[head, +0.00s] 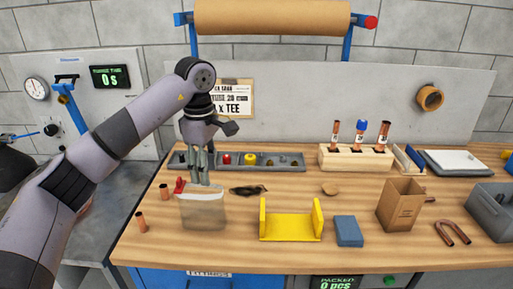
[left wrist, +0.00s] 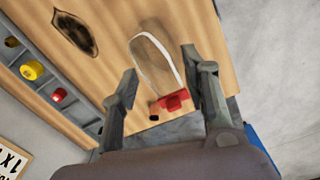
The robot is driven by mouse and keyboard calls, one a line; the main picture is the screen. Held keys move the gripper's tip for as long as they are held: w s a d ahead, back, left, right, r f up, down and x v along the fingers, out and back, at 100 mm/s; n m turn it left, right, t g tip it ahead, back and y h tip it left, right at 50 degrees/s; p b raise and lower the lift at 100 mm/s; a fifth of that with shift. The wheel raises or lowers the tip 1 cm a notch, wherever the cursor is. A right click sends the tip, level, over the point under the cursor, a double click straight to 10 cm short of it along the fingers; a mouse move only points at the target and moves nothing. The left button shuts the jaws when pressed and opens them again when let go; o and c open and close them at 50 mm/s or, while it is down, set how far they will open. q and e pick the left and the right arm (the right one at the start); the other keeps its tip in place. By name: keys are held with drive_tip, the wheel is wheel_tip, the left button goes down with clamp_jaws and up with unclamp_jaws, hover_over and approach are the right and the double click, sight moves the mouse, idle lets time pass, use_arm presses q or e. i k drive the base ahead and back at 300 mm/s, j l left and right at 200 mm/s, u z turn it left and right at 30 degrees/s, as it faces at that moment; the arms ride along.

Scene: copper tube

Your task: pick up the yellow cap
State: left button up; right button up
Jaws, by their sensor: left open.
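The yellow cap (head: 250,159) sits in a compartment of the long grey tray (head: 290,168) at the back of the bench. It also shows at the left of the left wrist view (left wrist: 32,70). My left gripper (head: 200,178) points down, left of the yellow cap, near the tray's left end. It is open; in the left wrist view its fingers (left wrist: 160,65) stand apart with nothing gripped. A red clip-like thing (left wrist: 173,101) and a clear bag with a white rim (left wrist: 155,48) show between and beyond them. My right gripper is not in view.
A red cap (head: 227,159) sits left of the yellow one in the tray. The clear bag (head: 203,212) stands below my left gripper. A yellow bracket (head: 290,228), blue block (head: 348,231), wooden tube holder (head: 355,158) and paper bag (head: 400,205) stand to the right.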

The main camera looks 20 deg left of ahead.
sight(250, 159)
drive_tip(key=i, duration=1.1)
